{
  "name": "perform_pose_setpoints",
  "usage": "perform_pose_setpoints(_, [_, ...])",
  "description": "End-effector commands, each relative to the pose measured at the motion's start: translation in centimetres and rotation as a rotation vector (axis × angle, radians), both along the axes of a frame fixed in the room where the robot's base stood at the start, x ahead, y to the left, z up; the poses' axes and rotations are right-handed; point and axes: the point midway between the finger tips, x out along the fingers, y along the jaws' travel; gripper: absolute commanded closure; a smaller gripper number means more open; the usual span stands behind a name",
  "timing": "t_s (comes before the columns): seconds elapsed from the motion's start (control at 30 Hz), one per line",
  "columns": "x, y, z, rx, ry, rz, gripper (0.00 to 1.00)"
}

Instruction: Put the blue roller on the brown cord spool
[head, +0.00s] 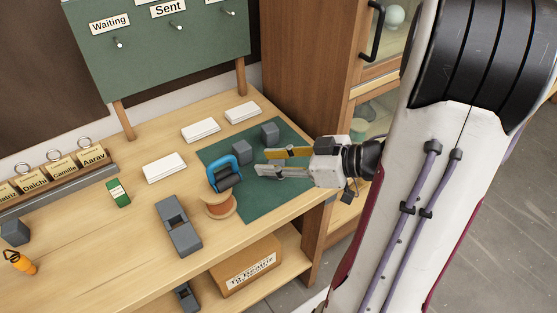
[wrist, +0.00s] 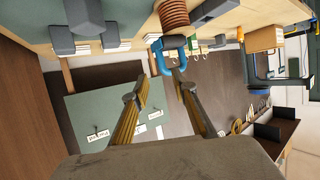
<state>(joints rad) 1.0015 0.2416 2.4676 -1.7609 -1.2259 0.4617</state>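The blue roller (head: 213,173), a blue frame with a dark cylinder, appears to rest on top of the brown cord spool (head: 220,208) near the table's front edge. In the wrist view, which is upside down, the roller (wrist: 169,68) meets the spool (wrist: 174,18). My gripper (head: 261,163) is to the right of the roller in the head view. Its two fingers are apart with nothing between them. In the wrist view the fingertips of my gripper (wrist: 159,84) stop short of the roller, with a gap visible.
A green mat (head: 262,201) lies under my gripper, with grey blocks (head: 270,134) at its back. White card stacks (head: 201,129), a green box (head: 118,193) and a grey holder (head: 178,227) stand around the spool. A labelled box (head: 247,266) sits on the lower shelf.

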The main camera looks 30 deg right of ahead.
Motion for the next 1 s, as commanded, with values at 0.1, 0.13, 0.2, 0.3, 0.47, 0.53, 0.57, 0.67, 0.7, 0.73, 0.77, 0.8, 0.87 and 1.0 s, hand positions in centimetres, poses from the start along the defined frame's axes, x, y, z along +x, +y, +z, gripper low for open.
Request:
perform_pose_setpoints(0.1, [-0.58, -0.47, 0.33, -0.001, -0.001, -0.003, 0.73])
perform_pose_setpoints(0.13, [-0.69, -0.52, 0.37, -0.001, 0.000, -0.002, 0.73])
perform_pose_setpoints(0.2, [-0.91, -0.66, 0.45, 0.000, 0.001, -0.002, 0.73])
perform_pose_setpoints(0.3, [-1.06, -0.76, 0.53, 0.000, 0.001, -0.002, 0.73])
perform_pose_setpoints(0.47, [-1.13, -0.77, 0.55, 0.000, 0.001, -0.001, 0.73])
perform_pose_setpoints(0.53, [-1.12, -0.76, 0.55, 0.000, 0.000, -0.001, 0.73])
perform_pose_setpoints(0.57, [-1.12, -0.76, 0.55, 0.000, 0.001, -0.001, 0.73])
perform_pose_setpoints(0.67, [-1.12, -0.75, 0.54, 0.000, 0.000, -0.001, 0.73])
perform_pose_setpoints(0.7, [-1.12, -0.75, 0.54, 0.000, 0.001, -0.001, 0.73])
perform_pose_setpoints(0.73, [-1.12, -0.75, 0.54, 0.000, 0.000, -0.001, 0.73])
perform_pose_setpoints(0.77, [-1.12, -0.75, 0.54, 0.000, 0.000, -0.001, 0.73])
perform_pose_setpoints(0.8, [-1.12, -0.75, 0.54, 0.000, 0.001, 0.000, 0.73])
perform_pose_setpoints(0.87, [-1.11, -0.74, 0.54, 0.000, 0.001, -0.001, 0.73])
perform_pose_setpoints(1.0, [-0.80, -0.86, 0.58, -0.016, 0.000, -0.009, 0.73])
